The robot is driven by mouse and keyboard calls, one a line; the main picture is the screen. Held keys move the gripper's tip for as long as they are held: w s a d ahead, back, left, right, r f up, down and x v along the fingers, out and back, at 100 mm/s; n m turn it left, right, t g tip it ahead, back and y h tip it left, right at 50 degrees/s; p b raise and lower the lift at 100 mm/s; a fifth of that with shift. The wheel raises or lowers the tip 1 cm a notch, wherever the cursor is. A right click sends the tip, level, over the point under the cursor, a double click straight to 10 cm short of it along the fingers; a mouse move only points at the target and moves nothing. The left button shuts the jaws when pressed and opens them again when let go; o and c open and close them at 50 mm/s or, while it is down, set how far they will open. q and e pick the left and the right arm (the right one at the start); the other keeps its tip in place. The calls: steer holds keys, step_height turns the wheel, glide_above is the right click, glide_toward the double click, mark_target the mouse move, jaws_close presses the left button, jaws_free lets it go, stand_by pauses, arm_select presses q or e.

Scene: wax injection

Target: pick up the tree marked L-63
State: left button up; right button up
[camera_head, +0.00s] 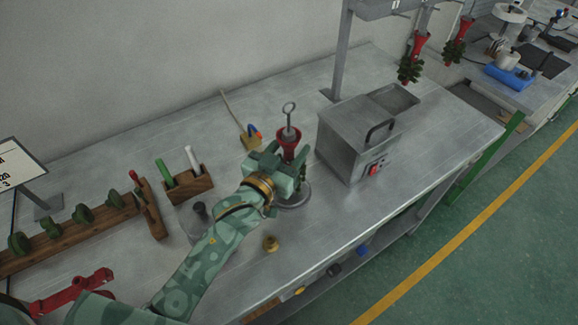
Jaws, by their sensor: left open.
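A red cup with a grey ring-topped rod (289,138) stands upright above a round grey base (294,198) in the middle of the bench. My left gripper (282,166) is open, with its jaws at the red cup's lower part. The gripper hides what is below the cup, and I cannot tell whether it touches. Two dark green trees with red cups hang at the upper right, one nearer (410,68) and one farther (456,47). No L-63 marking is readable on any of them. My right gripper is not in view.
A grey metal box with a black handle (345,140) stands just right of the gripper. A wooden rack (75,236) with green pieces and a wooden tool block (188,186) are on the left. A small brass piece (270,244) lies near the bench's front edge.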

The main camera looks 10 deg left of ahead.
arm_select(q)
steer(key=shift+x, duration=0.85)
steer(key=shift+s, duration=0.1)
jaws_close()
